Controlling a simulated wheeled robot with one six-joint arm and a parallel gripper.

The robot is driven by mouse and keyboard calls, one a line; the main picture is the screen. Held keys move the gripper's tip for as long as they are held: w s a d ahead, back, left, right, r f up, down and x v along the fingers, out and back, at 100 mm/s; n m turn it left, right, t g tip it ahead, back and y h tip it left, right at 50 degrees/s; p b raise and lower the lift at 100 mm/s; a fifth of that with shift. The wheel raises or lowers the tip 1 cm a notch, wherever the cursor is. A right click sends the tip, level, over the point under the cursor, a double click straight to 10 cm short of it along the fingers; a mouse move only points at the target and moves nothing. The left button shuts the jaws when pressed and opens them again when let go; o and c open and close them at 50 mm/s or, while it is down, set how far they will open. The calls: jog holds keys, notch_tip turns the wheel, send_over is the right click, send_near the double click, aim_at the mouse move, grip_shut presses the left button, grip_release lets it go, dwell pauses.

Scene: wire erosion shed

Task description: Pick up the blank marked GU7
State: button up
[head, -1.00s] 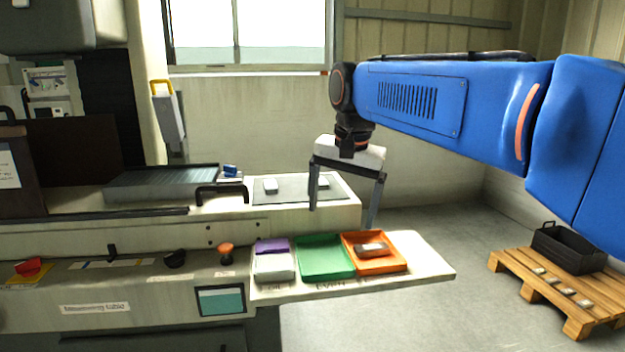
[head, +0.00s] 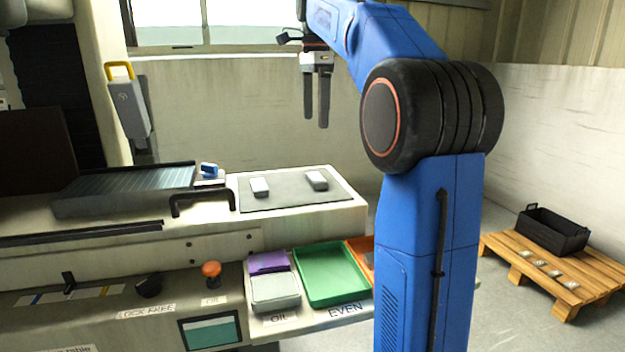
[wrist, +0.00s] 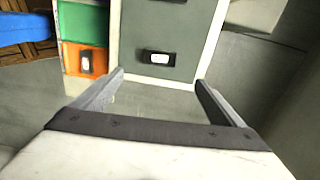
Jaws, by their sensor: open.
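Two small pale blanks lie apart on this mat, a left one (head: 260,187) and a right one (head: 316,180). In the wrist view the right blank (wrist: 157,57) is dark with a white label, below and just beyond my open fingers (wrist: 159,78). Another blank (wrist: 86,62) lies in the orange tray (wrist: 70,50); my arm hides it in the head view. I cannot read the mark on any blank.
The green tray (head: 303,251) is empty. A pallet (head: 597,269) with a black crate (head: 552,234) and several small pieces stands at right. A black handle (head: 203,198) rises left of the mat.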

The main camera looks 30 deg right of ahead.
send_over(316, 177)
jog(key=f, duration=1.1)
jog(key=shift+a+f, duration=0.2)
jog(key=shift+f, duration=0.15)
jog(key=shift+d+f, duration=0.2)
jog(key=shift+f, duration=2.3)
jog(key=c, duration=1.6)
jog(key=shift+o, duration=0.2)
jog(key=shift+r, duration=0.15)
